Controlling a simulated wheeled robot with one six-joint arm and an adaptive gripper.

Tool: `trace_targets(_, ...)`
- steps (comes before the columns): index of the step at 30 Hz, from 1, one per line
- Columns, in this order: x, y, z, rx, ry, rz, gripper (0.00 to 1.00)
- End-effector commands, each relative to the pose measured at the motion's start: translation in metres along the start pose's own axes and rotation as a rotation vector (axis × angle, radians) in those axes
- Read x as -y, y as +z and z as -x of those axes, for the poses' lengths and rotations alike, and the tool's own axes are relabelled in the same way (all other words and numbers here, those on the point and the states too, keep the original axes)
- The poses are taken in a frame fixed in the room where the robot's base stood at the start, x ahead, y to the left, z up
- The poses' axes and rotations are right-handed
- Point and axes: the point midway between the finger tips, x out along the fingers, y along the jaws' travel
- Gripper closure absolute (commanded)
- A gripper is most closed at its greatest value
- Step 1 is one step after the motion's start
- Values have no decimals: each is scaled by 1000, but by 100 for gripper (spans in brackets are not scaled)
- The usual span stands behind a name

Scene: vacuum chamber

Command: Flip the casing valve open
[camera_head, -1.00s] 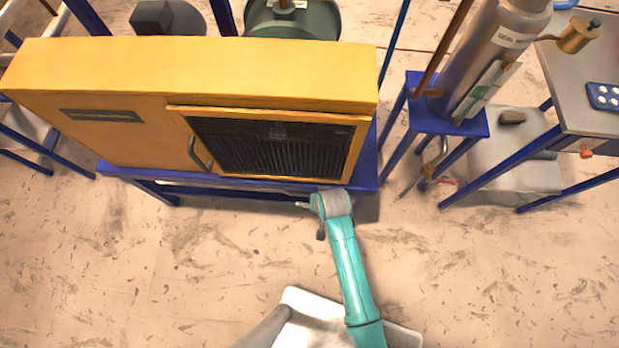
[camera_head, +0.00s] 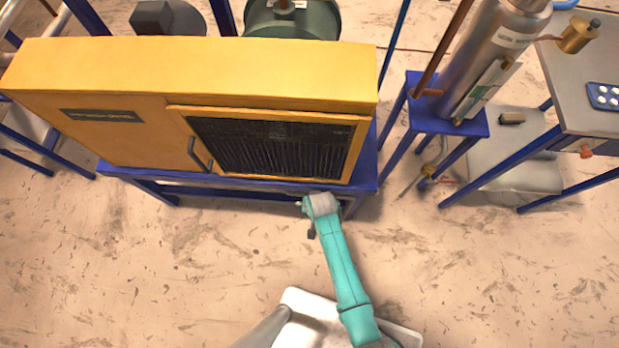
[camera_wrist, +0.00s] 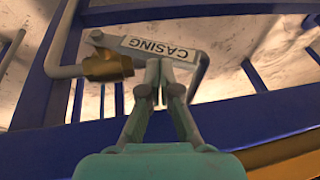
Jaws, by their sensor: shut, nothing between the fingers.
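The casing valve shows in the wrist view, with a brass body (camera_wrist: 108,67) on a grey pipe and a grey lever (camera_wrist: 193,53) carrying a white label that reads CASING. The lever runs across the picture to the right of the body and bends at its right end. My gripper (camera_wrist: 160,72) is shut and empty, its fingertips overlapping the lever's lower edge near the label. I cannot tell whether they touch it. In the head view the valve is hidden and my gripper is mostly out of sight at the blue frame's front edge.
A yellow cabinet (camera_head: 100,130) with a dark grille stands on a blue frame (camera_head: 365,175) above my arm's end. Blue bars (camera_wrist: 255,75) surround the valve. A metal column (camera_head: 495,55) on a blue stand is to the right. The floor in front is clear.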

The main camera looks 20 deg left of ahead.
Motion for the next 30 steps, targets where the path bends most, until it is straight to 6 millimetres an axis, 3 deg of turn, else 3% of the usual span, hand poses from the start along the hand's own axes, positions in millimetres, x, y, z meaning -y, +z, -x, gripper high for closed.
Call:
trace_targets(8,6,1,-4,2,54,22,100)
trace_targets(24,22,9,-34,20,376,119,100)
trace_targets(30,24,11,-41,19,370,113,100)
